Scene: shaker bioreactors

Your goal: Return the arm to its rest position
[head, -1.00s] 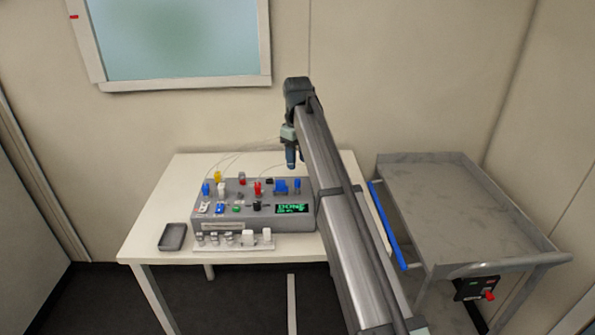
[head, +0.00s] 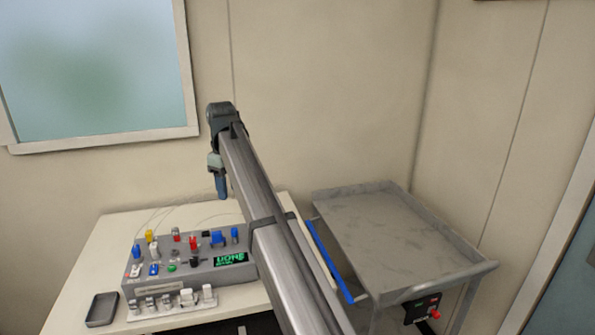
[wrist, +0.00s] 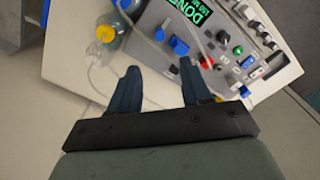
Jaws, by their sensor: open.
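My arm reaches over the right part of the white table, and my gripper (head: 221,190) hangs from its end above the table's back area. In the wrist view my gripper (wrist: 160,80) has its two blue fingers apart, with nothing between them. The grey bioreactor unit (head: 190,275) stands on the table, left of my arm, with coloured knobs and caps on top and a green lit display reading DONE (head: 231,258). It also shows in the wrist view (wrist: 232,82), beyond the fingers. The fingers look clear of it.
A row of small white-capped vials stands on a rack (head: 170,310) before the unit. A dark tray (head: 102,309) lies at the table's left. A bottle with a yellow cap (wrist: 106,34) is near the fingers.

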